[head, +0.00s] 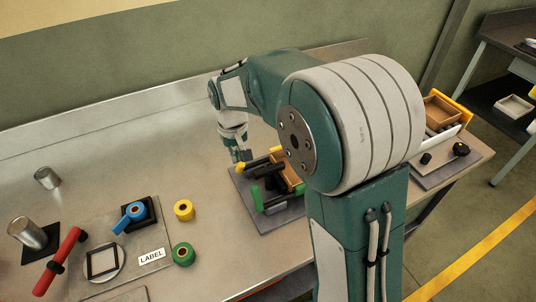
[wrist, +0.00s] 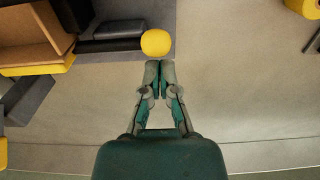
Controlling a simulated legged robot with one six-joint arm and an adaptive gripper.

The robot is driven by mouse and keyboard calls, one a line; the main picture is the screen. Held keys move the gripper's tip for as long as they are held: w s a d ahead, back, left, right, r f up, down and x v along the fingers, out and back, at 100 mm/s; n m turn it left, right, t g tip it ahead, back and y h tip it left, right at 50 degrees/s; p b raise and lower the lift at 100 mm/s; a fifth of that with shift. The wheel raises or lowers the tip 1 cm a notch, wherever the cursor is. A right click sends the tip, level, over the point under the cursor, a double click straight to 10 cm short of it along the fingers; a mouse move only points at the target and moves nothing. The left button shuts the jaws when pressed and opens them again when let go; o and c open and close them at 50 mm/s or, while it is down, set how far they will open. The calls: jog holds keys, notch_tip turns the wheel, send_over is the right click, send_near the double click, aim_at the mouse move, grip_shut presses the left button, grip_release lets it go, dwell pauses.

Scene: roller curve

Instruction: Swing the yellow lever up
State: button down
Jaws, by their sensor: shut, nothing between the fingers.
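The yellow lever shows as a round yellow knob (wrist: 156,42) in the wrist view. A dark bar beside the knob runs left toward the fixture. In the head view the yellow knob (head: 240,167) is at the left side of a small fixture on a grey base plate (head: 283,218). My gripper (wrist: 159,65) is shut and empty, its fingertips right at the knob's near edge in the picture. I cannot tell if they touch it. In the head view my gripper (head: 243,157) points down by the knob. My arm hides part of the fixture.
A green handle (head: 257,198) and a wooden tray (head: 287,170) belong to the same fixture. Another fixture with a wooden tray (head: 441,112) stands right. Bench left of the knob is clear.

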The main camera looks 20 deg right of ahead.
notch_tip(320, 180, up, 8)
jog(key=w, duration=0.1)
jog(key=shift+r, duration=0.25)
dwell(0.7)
jog(key=shift+a, duration=0.1)
dwell(0.5)
